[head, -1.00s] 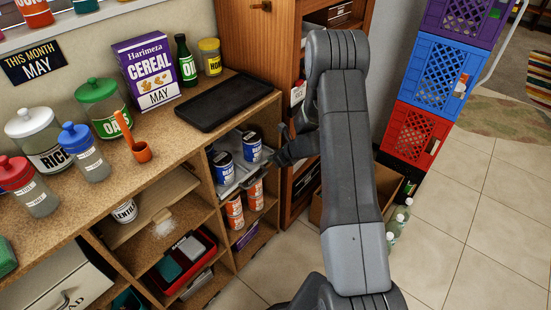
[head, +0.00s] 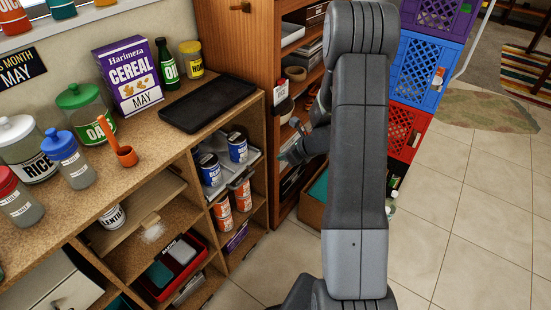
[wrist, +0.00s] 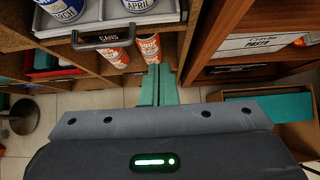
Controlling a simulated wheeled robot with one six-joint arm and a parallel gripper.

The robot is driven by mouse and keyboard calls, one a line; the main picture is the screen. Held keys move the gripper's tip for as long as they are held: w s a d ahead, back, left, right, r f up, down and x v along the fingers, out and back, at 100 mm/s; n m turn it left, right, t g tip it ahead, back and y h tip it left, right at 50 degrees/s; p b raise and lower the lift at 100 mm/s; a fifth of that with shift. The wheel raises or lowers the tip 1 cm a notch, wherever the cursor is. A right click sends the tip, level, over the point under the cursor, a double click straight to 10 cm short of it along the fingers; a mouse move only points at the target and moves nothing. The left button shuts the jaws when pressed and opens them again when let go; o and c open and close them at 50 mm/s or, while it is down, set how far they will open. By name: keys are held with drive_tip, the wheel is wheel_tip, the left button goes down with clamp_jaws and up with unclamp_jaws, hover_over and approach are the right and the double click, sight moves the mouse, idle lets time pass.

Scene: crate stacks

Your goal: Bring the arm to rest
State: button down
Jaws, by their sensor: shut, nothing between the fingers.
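My arm stands upright across the right middle of the head view and hides part of the crates and the cabinet.
Stacked purple, blue and red crates (head: 425,70) are behind my arm. A cardboard box (head: 312,208) sits on the floor. Tiled floor is open at right.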

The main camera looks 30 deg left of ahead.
drive_tip(key=shift+d+r, duration=0.25)
drive_tip(key=shift+f, duration=0.1)
approach(255, 159)
drive_tip(key=x, duration=0.6)
drive_tip(key=shift+a+f, duration=0.2)
drive_tip(key=shift+w, duration=0.1)
drive_tip(key=shift+d, duration=0.1)
